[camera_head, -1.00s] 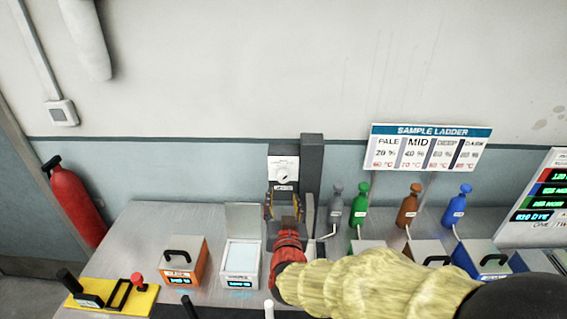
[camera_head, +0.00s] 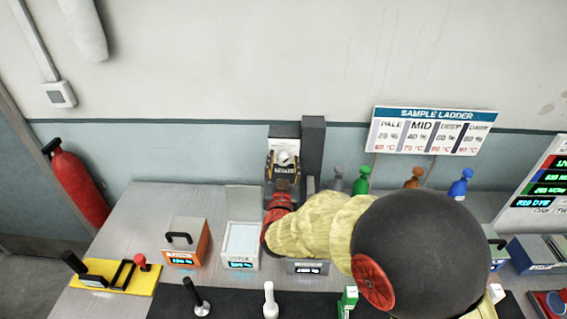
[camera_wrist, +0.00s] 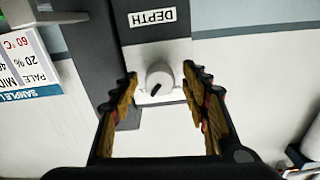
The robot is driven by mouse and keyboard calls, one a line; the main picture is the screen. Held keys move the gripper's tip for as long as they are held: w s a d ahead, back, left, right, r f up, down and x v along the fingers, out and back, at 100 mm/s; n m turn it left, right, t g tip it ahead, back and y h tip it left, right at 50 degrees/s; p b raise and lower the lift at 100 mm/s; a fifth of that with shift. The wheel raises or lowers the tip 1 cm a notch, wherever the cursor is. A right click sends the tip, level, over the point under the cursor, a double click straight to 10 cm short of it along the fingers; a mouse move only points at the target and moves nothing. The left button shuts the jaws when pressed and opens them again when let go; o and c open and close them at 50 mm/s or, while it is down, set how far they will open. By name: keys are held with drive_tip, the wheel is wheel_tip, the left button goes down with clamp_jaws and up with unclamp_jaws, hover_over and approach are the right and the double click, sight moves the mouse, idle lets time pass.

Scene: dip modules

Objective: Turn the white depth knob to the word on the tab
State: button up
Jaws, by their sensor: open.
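The wrist view is upside down, with the DEPTH label (camera_wrist: 152,17) above the knob. The knob has a dark pointer mark, slanted. My gripper (camera_wrist: 161,88) is open, its fingers on either side of the knob with gaps showing; I see no contact. In the head view, my gripper (camera_head: 284,165) covers the lower part of the plate, and the knob (camera_head: 285,158) shows between its fingers. Any tab wording around the knob is not legible.
The SAMPLE LADDER sign (camera_head: 432,130) hangs on the wall to the right. Coloured bottles, green (camera_head: 361,181) and blue (camera_head: 460,185), stand beside the post. An orange box (camera_head: 188,241) and a white box (camera_head: 241,245) stand on the bench to the left.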

drive_tip(key=shift+c, duration=1.2)
drive_tip(key=c, duration=0.9)
